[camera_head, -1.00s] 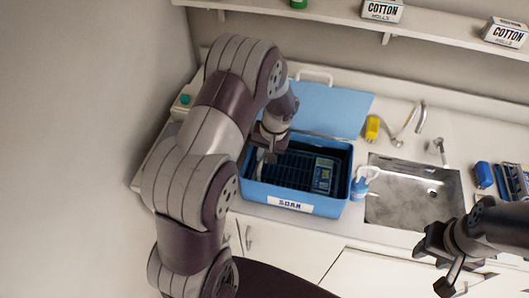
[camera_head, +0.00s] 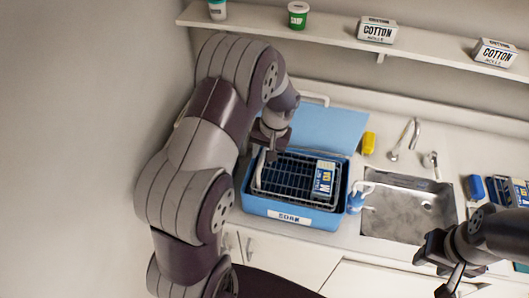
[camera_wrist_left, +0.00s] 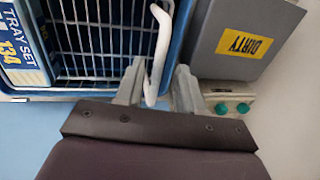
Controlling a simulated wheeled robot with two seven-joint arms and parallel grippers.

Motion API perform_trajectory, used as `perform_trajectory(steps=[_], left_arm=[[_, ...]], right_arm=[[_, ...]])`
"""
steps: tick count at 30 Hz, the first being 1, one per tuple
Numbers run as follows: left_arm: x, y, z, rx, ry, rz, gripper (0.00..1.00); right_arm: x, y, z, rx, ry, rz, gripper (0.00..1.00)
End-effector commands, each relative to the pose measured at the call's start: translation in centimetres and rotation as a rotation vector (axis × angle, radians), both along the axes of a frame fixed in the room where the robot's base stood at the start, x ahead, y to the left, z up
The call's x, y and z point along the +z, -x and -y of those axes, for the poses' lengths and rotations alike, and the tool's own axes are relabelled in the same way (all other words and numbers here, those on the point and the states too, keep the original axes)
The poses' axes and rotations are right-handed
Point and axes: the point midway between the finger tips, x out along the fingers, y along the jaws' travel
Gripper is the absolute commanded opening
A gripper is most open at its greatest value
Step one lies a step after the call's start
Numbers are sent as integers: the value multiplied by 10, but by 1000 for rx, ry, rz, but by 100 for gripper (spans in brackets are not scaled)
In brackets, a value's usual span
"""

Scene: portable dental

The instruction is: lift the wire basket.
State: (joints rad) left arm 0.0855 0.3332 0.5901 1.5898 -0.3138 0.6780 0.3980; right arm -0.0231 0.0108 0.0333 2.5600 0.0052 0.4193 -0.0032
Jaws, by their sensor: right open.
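The wire basket (camera_head: 283,178) is a dark wire grid with a pale handle, inside the blue soak box (camera_head: 262,207), its top near the box rim. A blue and yellow tray set pack (camera_head: 323,180) is at its right side. In the left wrist view the basket (camera_wrist_left: 100,38) fills the upper left, with the pack (camera_wrist_left: 20,50) beyond. My right gripper (camera_head: 438,272) is open and empty, in front of the sink.
The blue lid (camera_head: 325,128) stands open behind the box. A blue bottle (camera_head: 356,199) and the sink (camera_head: 405,203) are to its right. A grey bin labelled DIRTY (camera_wrist_left: 225,55) is close beside the left fingers. A shelf (camera_head: 335,38) runs above.

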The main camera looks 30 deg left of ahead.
Motion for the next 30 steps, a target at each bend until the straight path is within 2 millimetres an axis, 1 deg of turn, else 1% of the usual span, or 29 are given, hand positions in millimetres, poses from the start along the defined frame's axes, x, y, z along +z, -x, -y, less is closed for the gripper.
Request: perform_trajectory(steps=[5,8,11,16,17,18,20,21,24,30], left_arm=[[-1,1,0,0,0,-2,38],[4,0,1,1,0,1,38],[21,-1,5,0,0,4,38],[68,-3,14,-1,0,6,38],[77,-2,16,-1,1,5,38],[96,-3,18,0,1,2,38],[107,-2,20,0,1,0,38],[117,-2,22,-1,1,-1,38],[125,-3,24,0,0,-1,38],[125,-3,25,1,0,-1,38]], right_arm=[[0,0,0,0,0,0,43],[-4,0,0,0,0,0,43],[-11,0,0,0,0,0,43],[-24,0,0,0,0,0,43],[-24,0,0,0,0,0,43],[-9,0,0,0,0,-1,43],[-2,0,0,0,0,1,43],[7,0,0,0,0,1,43],[14,0,0,0,0,1,43],[13,0,0,0,0,0,43]])
